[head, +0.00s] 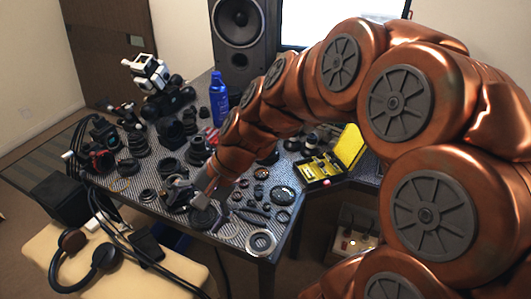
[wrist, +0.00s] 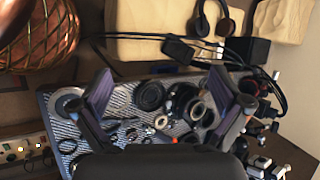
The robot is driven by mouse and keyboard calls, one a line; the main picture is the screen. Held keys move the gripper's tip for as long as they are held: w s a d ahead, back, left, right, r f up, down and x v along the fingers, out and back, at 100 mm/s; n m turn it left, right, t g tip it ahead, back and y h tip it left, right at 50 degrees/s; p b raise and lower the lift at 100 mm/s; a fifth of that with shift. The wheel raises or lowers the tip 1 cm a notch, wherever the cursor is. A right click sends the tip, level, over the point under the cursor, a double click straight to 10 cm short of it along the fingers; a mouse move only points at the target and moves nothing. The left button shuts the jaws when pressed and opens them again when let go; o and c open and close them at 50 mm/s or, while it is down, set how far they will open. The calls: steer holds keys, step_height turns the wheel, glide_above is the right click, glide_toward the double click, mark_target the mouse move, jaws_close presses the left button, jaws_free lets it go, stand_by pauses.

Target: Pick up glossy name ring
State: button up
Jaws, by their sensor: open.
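My gripper (head: 197,198) is open and empty above the front part of the patterned table in the head view. In the wrist view its two dark fingers (wrist: 160,80) stand wide apart over the parts. A black ring-shaped part (wrist: 149,95) lies between the fingers in that view; it seems to be the dark round part (head: 203,217) below the gripper in the head view. Another dark round part (head: 282,195) lies farther right, and a silver ring (head: 262,243) lies at the front corner. I cannot tell which of several rings is the glossy name ring.
Several black lens parts crowd the table's left side. A blue bottle (head: 219,98) and a speaker (head: 240,40) stand behind. An open yellow-lined case (head: 347,147) lies at the right. Headphones (head: 72,240) and cables lie on a pale seat at front left.

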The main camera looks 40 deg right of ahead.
steer(key=w+d+f+m+t+b, duration=0.3)
steer(key=w+d+m+t, duration=0.1)
steer(key=w+d+m, duration=0.35)
steer(key=w+d+f+m+t+b, duration=0.2)
steer(key=w+d+m+t+b, duration=0.2)
steer(key=w+d+m, duration=0.3)
steer(key=w+d+f+m+t+h+b, duration=0.1)
steer(key=d+f+m, duration=0.1)
steer(key=d, duration=0.5)
steer(key=d+f+m+t+h+b, duration=0.1)
steer(key=d+f+m+h, duration=0.1)
steer(key=d, duration=0.5)
steer(key=w+d+f+m+t+h+b, duration=0.1)
steer(key=d+f+m+b, duration=0.1)
steer(key=d+m, duration=0.4)
steer(key=shift+w+d+f+h, duration=0.2)
steer(key=shift+d+f, duration=0.2)
steer(key=shift+d, duration=0.15)
steer(key=shift+w+d+f+h, duration=0.1)
steer(key=shift+w+d+f, duration=0.05)
steer(key=shift+d+f, duration=0.35)
steer(key=shift+w+d, duration=0.15)
steer(key=shift+d, duration=0.1)
steer(key=shift+r+b+x, duration=0.2)
steer(key=shift+b+x, duration=0.15)
steer(key=shift+x, duration=1.5)
steer(key=shift+r+b+x, duration=0.15)
steer(key=shift+b+x, duration=0.2)
steer(key=shift+x, duration=1.45)
steer(key=shift+w, duration=0.15)
